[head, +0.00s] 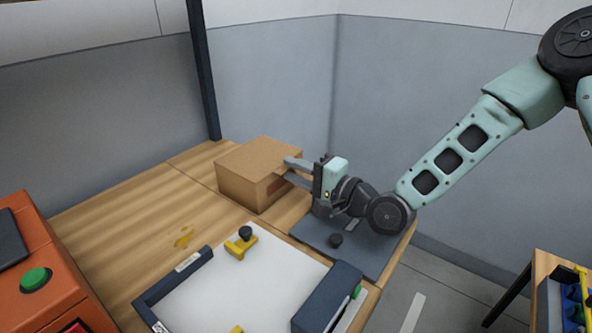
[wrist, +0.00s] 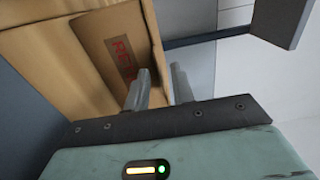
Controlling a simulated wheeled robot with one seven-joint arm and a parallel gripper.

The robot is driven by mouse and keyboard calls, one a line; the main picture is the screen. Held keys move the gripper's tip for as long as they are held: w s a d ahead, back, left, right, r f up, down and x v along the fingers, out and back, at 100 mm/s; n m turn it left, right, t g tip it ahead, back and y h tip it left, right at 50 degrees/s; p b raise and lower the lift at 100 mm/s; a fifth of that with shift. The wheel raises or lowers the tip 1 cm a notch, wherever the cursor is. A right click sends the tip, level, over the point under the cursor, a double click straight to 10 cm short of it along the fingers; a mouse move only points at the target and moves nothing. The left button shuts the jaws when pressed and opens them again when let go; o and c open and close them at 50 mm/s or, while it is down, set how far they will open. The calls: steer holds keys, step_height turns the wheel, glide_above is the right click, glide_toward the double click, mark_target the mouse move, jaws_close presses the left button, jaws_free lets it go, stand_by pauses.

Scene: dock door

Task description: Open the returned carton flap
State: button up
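The brown carton (head: 240,178) stands on the wooden bench near the back, and its top looks closed in the head view. A side with red print also shows in the wrist view (wrist: 112,35). My gripper (head: 287,168) is at the carton's right side, its fingers pointing left towards it. In the wrist view my gripper (wrist: 161,72) shows a gap between its two fingers, with nothing held. The left finger overlaps the carton's printed side; the right one lies past its edge. I cannot tell whether either finger touches the carton.
In front is a white board (head: 215,292) with a yellow clamp (head: 238,247). An orange machine (head: 55,275) stands at left. A dark post (head: 204,70) rises behind the bench.

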jaws_close()
stand_by(1.5)
